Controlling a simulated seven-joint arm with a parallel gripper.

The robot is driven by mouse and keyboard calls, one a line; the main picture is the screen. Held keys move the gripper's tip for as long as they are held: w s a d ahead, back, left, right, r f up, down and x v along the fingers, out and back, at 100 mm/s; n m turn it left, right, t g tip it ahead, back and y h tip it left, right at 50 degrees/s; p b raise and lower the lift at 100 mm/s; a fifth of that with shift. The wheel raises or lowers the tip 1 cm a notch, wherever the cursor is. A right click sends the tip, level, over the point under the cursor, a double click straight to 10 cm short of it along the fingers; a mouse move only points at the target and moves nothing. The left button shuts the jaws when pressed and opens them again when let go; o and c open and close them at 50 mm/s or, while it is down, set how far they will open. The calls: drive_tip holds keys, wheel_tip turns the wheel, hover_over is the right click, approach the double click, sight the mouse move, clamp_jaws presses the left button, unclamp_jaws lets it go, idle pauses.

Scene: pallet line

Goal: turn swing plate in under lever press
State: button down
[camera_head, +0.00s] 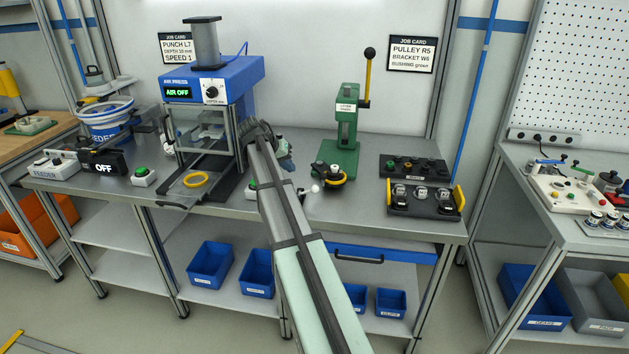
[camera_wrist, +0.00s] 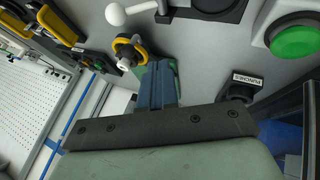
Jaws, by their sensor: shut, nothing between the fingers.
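The green lever press (camera_head: 346,130) stands upright near the back of the bench, with its yellow lever (camera_head: 368,80) raised and topped by a black knob. The swing plate (camera_head: 331,178) is a dark round piece with yellow on it, low at the front of the press. It also shows in the wrist view (camera_wrist: 130,48) with a small pale knob. How far it is turned from under the ram is unclear. My gripper (camera_wrist: 158,85) is shut and empty, its blue fingers near the swing plate in the picture; contact is not visible. In the head view my arm mostly hides the gripper.
The blue air press (camera_head: 213,80) stands left of my arm. A green button (camera_wrist: 293,40) and a white ball handle (camera_wrist: 115,14) are near the gripper. A black tray with yellow handles (camera_head: 460,197) sits to the right. Some bench is clear between tray and press.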

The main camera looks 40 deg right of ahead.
drive_tip(key=shift+f, duration=0.1)
drive_tip(key=x, duration=1)
drive_tip(key=shift+s+d, duration=0.7)
drive_tip(key=shift+d, duration=0.2)
drive_tip(key=shift+s+d, duration=0.45)
drive_tip(key=shift+d, duration=0.3)
drive_tip(key=shift+s+d, duration=0.1)
